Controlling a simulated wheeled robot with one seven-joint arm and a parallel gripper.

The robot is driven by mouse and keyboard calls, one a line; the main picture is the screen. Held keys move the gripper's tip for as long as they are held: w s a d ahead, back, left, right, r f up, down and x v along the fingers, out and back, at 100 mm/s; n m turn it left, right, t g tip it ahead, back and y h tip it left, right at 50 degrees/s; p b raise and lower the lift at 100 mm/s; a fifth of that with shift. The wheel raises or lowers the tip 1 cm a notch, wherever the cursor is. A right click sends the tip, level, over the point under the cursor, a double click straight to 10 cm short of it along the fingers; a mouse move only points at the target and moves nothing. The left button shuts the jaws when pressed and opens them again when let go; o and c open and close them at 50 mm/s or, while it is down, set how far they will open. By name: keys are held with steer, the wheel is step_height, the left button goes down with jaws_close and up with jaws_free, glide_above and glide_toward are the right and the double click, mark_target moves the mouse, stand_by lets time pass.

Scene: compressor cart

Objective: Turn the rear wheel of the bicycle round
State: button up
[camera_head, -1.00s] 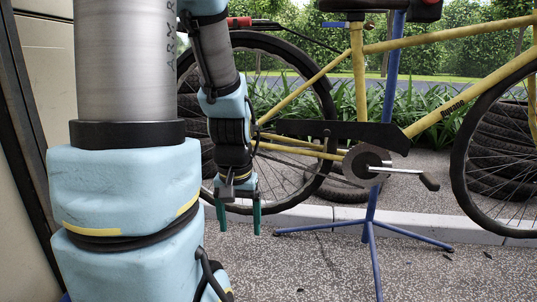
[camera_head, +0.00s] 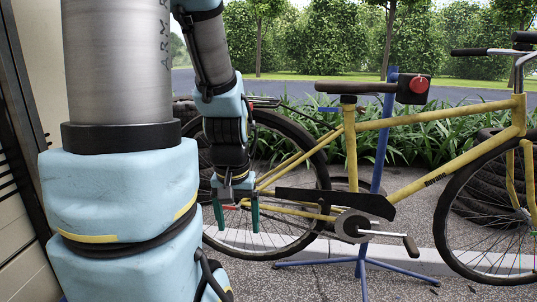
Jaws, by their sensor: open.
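The yellow bicycle (camera_head: 430,188) is held on a blue repair stand (camera_head: 383,135), facing right. Its rear wheel (camera_head: 316,160) is on the left of the bicycle, a black tyre with thin spokes. My arm hides part of the wheel's left side. My gripper (camera_head: 237,220) points down with its two green fingers apart and nothing between them. In the picture it overlaps the lower left part of the rear wheel; I cannot tell how far in front of the wheel it is. The crank and pedal (camera_head: 365,228) stick out to the right of the gripper.
The stand's blue legs (camera_head: 400,268) spread on the grey ground. Stacked tyres (camera_head: 490,205) stand behind the front wheel (camera_head: 448,215). A low kerb and green plants (camera_head: 420,145) lie behind. A pale wall panel (camera_head: 25,190) is at the far left.

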step_height(320, 180, up, 14)
steer(key=p, duration=1.1)
steer(key=shift+f, duration=0.1)
